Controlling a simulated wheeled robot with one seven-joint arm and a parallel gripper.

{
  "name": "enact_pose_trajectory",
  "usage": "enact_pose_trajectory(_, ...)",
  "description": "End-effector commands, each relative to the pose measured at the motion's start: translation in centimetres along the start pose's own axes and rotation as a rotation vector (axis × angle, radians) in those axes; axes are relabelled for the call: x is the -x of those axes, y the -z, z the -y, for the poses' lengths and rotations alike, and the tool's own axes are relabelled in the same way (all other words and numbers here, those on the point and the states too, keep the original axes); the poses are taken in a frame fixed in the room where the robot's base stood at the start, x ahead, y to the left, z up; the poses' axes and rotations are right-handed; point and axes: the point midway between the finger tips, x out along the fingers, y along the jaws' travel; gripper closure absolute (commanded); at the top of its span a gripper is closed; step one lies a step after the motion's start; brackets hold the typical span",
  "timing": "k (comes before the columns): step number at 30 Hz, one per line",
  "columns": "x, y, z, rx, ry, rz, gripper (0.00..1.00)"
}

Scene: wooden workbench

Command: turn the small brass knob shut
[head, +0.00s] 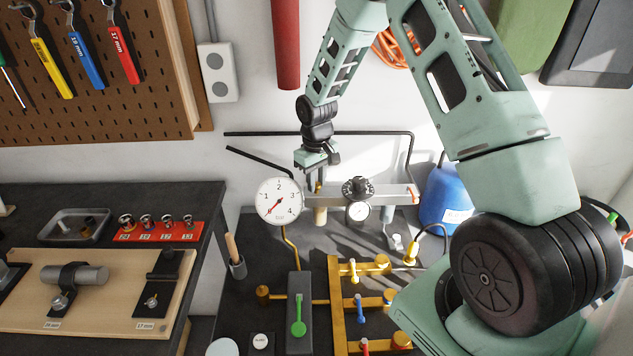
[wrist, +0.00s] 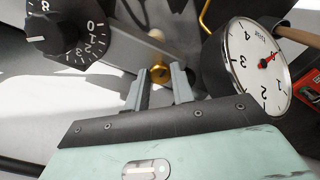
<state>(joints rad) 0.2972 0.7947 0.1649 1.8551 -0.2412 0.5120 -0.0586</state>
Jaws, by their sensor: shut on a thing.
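The small brass knob (wrist: 160,72) sits on the grey metal bar in the wrist view, between the tips of my gripper (wrist: 161,79). My two grey fingers are shut on its sides. In the head view my gripper (head: 317,182) points down at the left part of the bar (head: 336,194), just right of the round white gauge (head: 279,202); the fingers mostly hide the knob there. The gauge also shows in the wrist view (wrist: 250,58), its red needle off the end mark.
Black pipes (head: 372,134) run behind. Brass pipework with coloured handles (head: 343,300) and a green lever (head: 298,328) lie in front. A blue container (head: 445,196) stands right.

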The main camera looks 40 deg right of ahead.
Motion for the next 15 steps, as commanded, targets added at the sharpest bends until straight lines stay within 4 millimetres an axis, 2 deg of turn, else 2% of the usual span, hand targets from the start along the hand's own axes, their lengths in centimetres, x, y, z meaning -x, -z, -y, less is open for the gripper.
enact_pose_trajectory(7, 0.11, 0.12, -0.04, 0.092, -0.001, -0.004, 0.99)
enact_pose_trajectory(15, 0.15, 0.14, -0.03, 0.119, -0.001, -0.004, 0.99)
